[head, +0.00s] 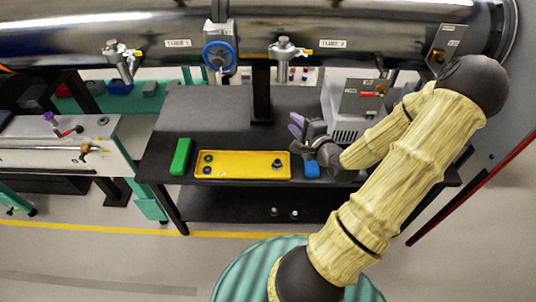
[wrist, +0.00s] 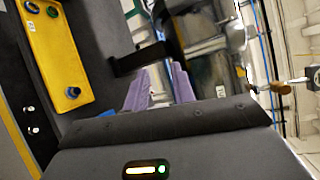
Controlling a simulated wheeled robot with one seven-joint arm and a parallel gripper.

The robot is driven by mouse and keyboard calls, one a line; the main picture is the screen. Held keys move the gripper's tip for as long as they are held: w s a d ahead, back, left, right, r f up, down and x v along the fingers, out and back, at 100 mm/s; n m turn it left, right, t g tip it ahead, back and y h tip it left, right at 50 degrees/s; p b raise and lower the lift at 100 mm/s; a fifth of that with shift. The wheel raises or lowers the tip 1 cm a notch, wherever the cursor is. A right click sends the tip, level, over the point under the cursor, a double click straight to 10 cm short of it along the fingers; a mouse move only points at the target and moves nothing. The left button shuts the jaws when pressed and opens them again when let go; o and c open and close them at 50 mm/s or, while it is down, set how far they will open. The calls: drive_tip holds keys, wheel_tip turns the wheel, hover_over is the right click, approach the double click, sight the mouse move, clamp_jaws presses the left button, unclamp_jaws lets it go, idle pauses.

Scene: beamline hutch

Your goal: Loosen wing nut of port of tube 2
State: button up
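The tube labelled "TUBE 2" (head: 333,43) runs along the back in the head view. A silver port (head: 284,48) hangs on it, left of that label, with a small yellow wing nut (head: 305,53) on its right side. My gripper (head: 297,125) is over the black table, below and in front of this port, clear of it. In the wrist view, its two purple fingers (wrist: 161,88) stand apart with nothing visibly held between them. Silver fittings (wrist: 235,38) show beyond them at upper right; I cannot tell whether the wing nut is among these.
A yellow tray (head: 240,167) with a few round parts lies on the table (head: 215,117), beside a green block (head: 181,156). A blue handwheel valve (head: 219,55) and another port (head: 120,55) are further left. A grey box (head: 359,105) stands behind my forearm.

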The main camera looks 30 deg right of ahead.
drive_tip(key=a+f+n+g+y+b, duration=0.1)
drive_tip(key=a+f+n+g+b, duration=0.1)
drive_tip(key=a+f+n+g, duration=0.5)
drive_tip(key=a+f+n, duration=0.1)
drive_tip(key=a+n, duration=0.1)
drive_tip(key=n, duration=0.1)
drive_tip(key=shift+w+f+g+b, duration=0.15)
drive_tip(key=shift+w+g+b, duration=0.15)
drive_tip(key=shift+g+b, duration=0.1)
idle(0.4)
drive_tip(key=s+d+r+m+t+h+p, duration=0.1)
drive_tip(key=s+d+r+m+t+p, duration=0.2)
drive_tip(key=d+r, duration=0.5)
drive_tip(key=s+d+r+m+t+h+p, duration=0.2)
drive_tip(key=d+r+m+t+p, duration=0.4)
drive_tip(key=r, duration=0.6)
drive_tip(key=shift+s+d+r+p, duration=0.15)
drive_tip(key=shift+s+d+p, duration=0.5)
drive_tip(key=shift+d, duration=0.45)
drive_tip(key=shift+w, duration=0.15)
